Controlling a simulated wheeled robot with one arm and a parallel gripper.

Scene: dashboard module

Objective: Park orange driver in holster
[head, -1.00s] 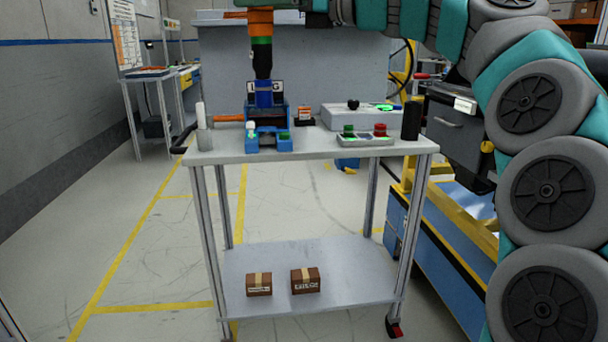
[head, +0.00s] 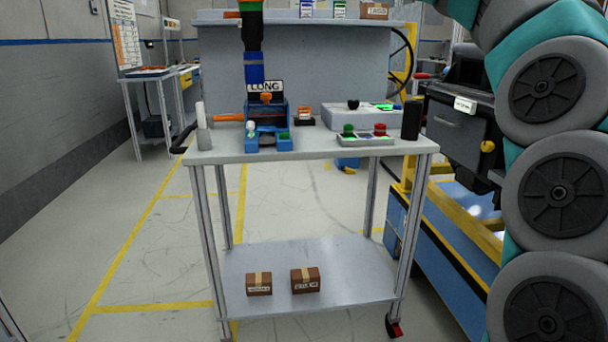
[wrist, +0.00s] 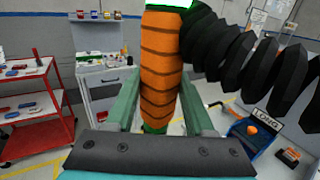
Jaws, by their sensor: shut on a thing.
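The orange driver (head: 252,40) hangs upright above the blue fixture (head: 268,140) on the cart. Its black section and blue lower end show in the head view, with the blue end in front of the LONG sign (head: 266,86). In the wrist view my gripper (wrist: 160,104) is shut on the driver's orange ribbed handle (wrist: 161,65), between two green fingers. A black upright cylinder (head: 411,121) stands at the cart's right end. I cannot tell whether it is the holster.
The cart top (head: 310,149) also holds a grey cup (head: 204,138) with a white stick, a button box (head: 365,140) and a grey case (head: 345,115). A ribbed black hose (wrist: 235,50) runs right from the driver. Two boxes lie on the lower shelf (head: 340,270).

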